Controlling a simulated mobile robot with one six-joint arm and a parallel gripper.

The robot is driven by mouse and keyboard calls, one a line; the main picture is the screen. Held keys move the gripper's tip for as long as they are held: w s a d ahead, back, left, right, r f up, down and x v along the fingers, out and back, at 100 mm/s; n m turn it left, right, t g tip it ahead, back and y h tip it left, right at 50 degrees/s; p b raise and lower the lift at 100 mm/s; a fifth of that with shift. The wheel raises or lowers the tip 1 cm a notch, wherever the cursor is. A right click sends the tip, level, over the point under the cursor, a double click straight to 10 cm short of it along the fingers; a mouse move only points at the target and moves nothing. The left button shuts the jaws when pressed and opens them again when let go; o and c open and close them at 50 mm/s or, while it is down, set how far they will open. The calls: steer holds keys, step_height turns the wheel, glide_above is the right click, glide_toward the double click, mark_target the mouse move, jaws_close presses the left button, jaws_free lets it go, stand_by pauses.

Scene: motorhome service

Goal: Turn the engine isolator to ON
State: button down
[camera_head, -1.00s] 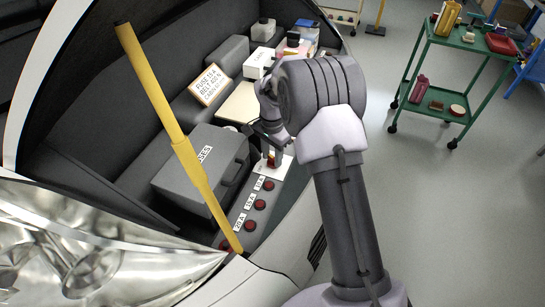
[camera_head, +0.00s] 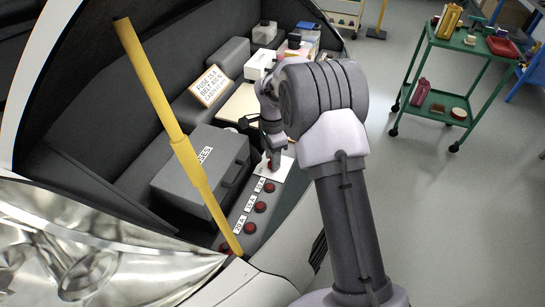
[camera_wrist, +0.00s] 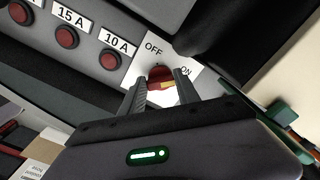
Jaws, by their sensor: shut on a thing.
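The engine isolator is a red knob (camera_wrist: 158,76) with a yellow-orange mark, on a white plate (camera_wrist: 187,59) lettered OFF and ON. In the wrist view, OFF is at the upper left of the knob and ON at the right. My gripper (camera_wrist: 160,82) is shut on the knob, a dark finger on each side of it. The yellow mark shows between the fingers; I cannot tell exactly which position it indicates. In the head view, my gripper (camera_head: 273,157) reaches down to the white plate (camera_head: 276,170), and the knob is mostly hidden by the fingers.
Red buttons labelled 10 A (camera_wrist: 110,60) and 15 A (camera_wrist: 67,37) sit beside the isolator. A grey fuse box (camera_head: 203,172) and a yellow prop (camera_head: 180,135) stand left of my arm. A green trolley (camera_head: 470,50) stands at the right over open floor.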

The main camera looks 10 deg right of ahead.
steer(key=c, duration=0.9)
jaws_free()
step_height(320, 180, up, 18)
steer(key=p, duration=0.5)
steer(key=shift+f+p, duration=0.25)
steer(key=shift+p, duration=0.1)
